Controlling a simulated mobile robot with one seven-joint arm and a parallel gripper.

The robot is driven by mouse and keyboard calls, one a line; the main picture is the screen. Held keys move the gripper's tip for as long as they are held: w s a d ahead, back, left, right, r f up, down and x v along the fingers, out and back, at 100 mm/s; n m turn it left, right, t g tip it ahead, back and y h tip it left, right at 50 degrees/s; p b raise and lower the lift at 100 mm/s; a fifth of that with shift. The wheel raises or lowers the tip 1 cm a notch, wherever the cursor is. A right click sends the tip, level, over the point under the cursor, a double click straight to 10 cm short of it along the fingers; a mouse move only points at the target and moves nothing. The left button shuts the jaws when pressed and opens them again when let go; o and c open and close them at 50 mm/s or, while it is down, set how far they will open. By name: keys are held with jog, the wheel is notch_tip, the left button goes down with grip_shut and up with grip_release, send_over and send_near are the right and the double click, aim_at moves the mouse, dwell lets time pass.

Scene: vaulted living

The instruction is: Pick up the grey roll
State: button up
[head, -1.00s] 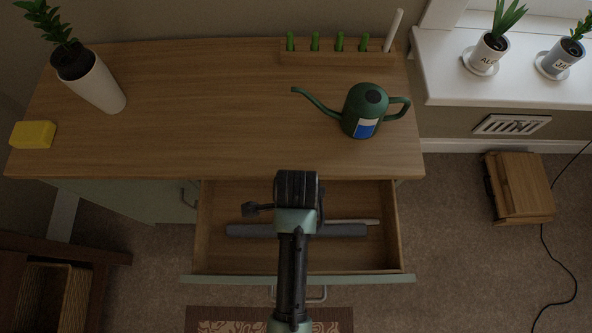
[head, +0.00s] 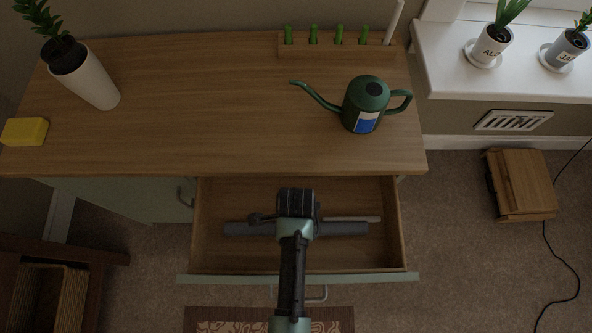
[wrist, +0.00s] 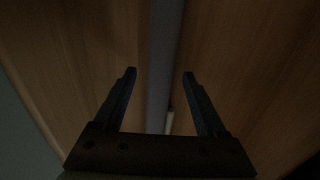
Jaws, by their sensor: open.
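The grey roll (head: 342,229) is a long thin bar lying across the open wooden drawer (head: 240,262). My arm covers its middle in the head view. In the wrist view the roll (wrist: 164,62) runs away from me between the two fingers. My gripper (wrist: 160,72) is open and empty, with one finger on each side of the roll's line. In the head view my gripper's body hides its fingertips. I cannot tell how far above the roll the fingers are.
A thin pale stick (head: 352,219) lies in the drawer close behind the roll. The desk top (head: 200,120) overhangs the drawer's back and bears a green watering can (head: 364,104), a white plant pot (head: 90,82) and a yellow block (head: 24,131). The drawer is otherwise clear.

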grip_shut()
jog(key=shift+r, duration=0.1)
